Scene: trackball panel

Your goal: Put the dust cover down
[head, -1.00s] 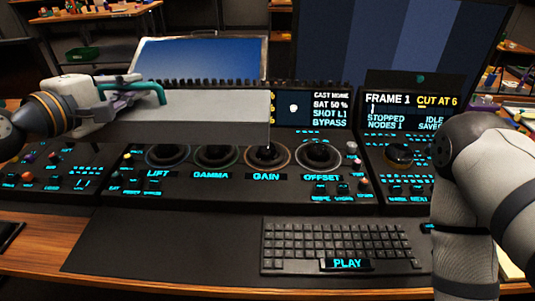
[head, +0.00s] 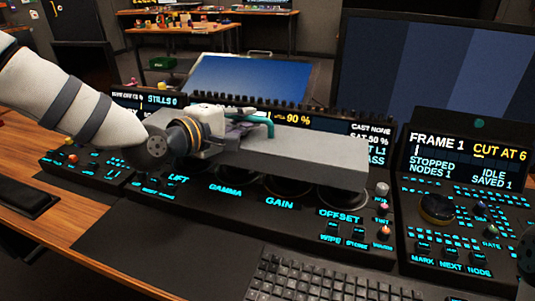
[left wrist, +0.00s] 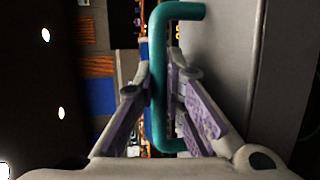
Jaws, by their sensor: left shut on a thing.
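The dust cover (head: 300,158) is a long grey box-like lid with a teal handle (head: 268,124). In the head view it lies lengthwise over the trackball row of the panel, hiding most of the trackballs. Parts of the rings show below its front edge. I cannot tell whether it touches the panel. My left gripper (head: 240,130) comes in from the left and is shut on the teal handle. In the left wrist view the fingers (left wrist: 162,90) close around the handle (left wrist: 158,60), beside the grey cover (left wrist: 222,60). My right gripper is not in view.
A keyboard (head: 325,283) lies in front of the panel. A side panel with a dial (head: 437,209) and a screen (head: 470,155) stands at the right. A large monitor (head: 420,65) and a tilted blue screen (head: 250,80) stand behind. The desk mat (head: 150,255) at front left is bare.

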